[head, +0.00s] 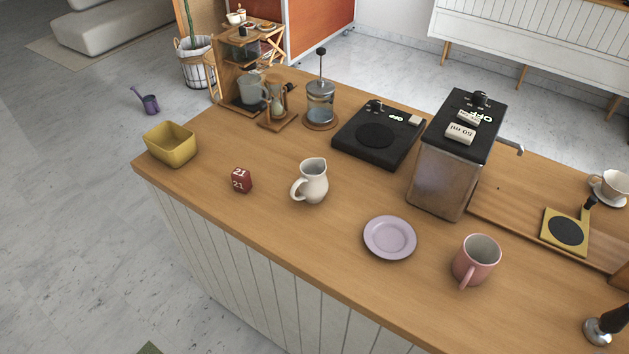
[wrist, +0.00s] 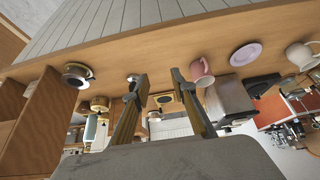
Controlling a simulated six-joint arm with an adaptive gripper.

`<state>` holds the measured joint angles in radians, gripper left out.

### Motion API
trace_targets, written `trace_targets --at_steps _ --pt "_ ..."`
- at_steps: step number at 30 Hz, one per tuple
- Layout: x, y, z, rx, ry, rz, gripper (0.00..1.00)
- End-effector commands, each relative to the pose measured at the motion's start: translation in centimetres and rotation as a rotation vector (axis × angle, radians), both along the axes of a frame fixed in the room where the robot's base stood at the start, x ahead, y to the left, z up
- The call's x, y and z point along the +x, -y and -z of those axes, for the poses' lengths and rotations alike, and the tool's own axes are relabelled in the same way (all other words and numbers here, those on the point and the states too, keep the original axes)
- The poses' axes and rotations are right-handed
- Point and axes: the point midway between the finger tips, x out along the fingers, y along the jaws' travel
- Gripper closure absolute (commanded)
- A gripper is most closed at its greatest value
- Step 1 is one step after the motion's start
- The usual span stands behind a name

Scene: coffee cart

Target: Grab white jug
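The white jug (head: 313,181) stands upright on the wooden counter in the head view, with its handle toward the left. A pale jug shape (wrist: 302,55) shows at the right edge of the wrist view, beyond the purple plate. My gripper (wrist: 159,77) shows in the wrist view with its two fingers apart and nothing between them. It is well away from the jug. My gripper is not visible in the head view.
A purple plate (head: 390,237) and a pink mug (head: 477,260) stand right of the jug. Counter around the jug is clear.

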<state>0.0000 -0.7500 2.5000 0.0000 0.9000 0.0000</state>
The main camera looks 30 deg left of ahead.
Motion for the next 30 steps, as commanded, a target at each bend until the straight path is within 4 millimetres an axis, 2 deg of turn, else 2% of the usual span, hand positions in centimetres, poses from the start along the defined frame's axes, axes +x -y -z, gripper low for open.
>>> trace_targets --at_steps 11,17,23,30 --pt "0.1 0.0 0.0 0.0 0.001 -0.001 0.84" --pt "1.2 -0.3 0.0 -0.011 0.014 -0.026 0.84" --pt "4.5 -1.1 0.0 -0.041 0.055 -0.091 0.84" --pt "9.7 -3.5 0.3 -0.082 0.131 -0.211 0.84"
